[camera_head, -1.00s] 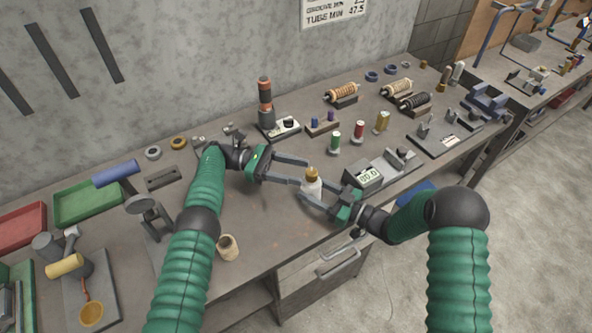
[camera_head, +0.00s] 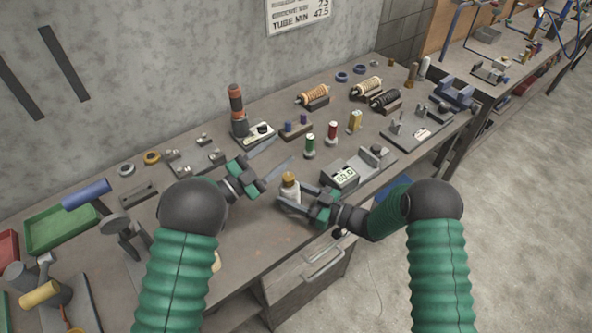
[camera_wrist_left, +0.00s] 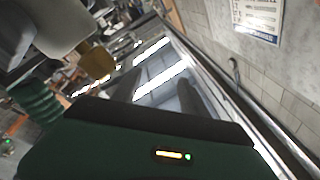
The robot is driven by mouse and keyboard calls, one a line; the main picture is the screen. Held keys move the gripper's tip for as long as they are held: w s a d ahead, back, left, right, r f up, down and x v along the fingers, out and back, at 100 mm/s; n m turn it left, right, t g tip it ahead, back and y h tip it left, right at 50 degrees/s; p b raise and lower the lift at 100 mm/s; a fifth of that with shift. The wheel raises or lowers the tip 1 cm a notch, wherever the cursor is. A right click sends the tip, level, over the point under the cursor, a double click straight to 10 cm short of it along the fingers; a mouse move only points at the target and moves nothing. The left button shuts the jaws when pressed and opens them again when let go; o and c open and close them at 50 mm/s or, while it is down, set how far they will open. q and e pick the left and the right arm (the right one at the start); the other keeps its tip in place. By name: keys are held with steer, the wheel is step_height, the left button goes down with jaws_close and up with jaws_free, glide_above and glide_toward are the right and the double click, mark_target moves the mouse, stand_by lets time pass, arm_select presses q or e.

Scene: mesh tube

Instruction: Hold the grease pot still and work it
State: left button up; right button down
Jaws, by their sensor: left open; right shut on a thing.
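The grease pot (camera_head: 290,193), a small white pot with a brass cap, stands upright over the bench in the head view. My right gripper (camera_head: 292,198) is shut around its white body from the right. My left gripper (camera_head: 280,154) is open and empty, just behind and left of the pot, its fingers pointing right and away from the cap. In the left wrist view the brass cap (camera_wrist_left: 97,62) and part of the white body show close at upper left, outside the two dark fingers (camera_wrist_left: 158,88).
A green tray (camera_head: 60,228) is at left. Bare bench shows in front of the pot.

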mark_target(292, 174)
arm_select(q)
steer(key=s+n, duration=0.1)
steer(key=n, duration=0.1)
steer(key=s+f+n+y, duration=0.1)
steer(key=s+n, duration=0.1)
steer(key=n, duration=0.1)
steer(key=s+f+n+t+y, duration=0.1)
steer(key=n, duration=0.1)
steer(key=shift+s+d+f+n, duration=0.1)
steer(key=shift+s+d+n, duration=0.2)
steer(key=shift+d+n, duration=0.1)
steer(key=f+n, duration=0.1)
steer(key=s+f+y, duration=0.1)
steer(key=s+f+n, duration=0.1)
steer(key=shift+a+f+n+g, duration=0.1)
steer(key=shift+a+n+g, duration=0.2)
steer(key=shift+a, duration=0.05)
steer(key=shift+w+d+f, duration=0.25)
steer(key=shift+w, duration=0.05)
steer(key=x, duration=0.6)
steer(key=shift+w+d+f, duration=0.1)
steer(key=shift+w+d, duration=0.1)
steer(key=shift+w, duration=0.2)
steer(key=shift+c, duration=0.2)
steer(key=shift+a, duration=0.1)
jaws_close()
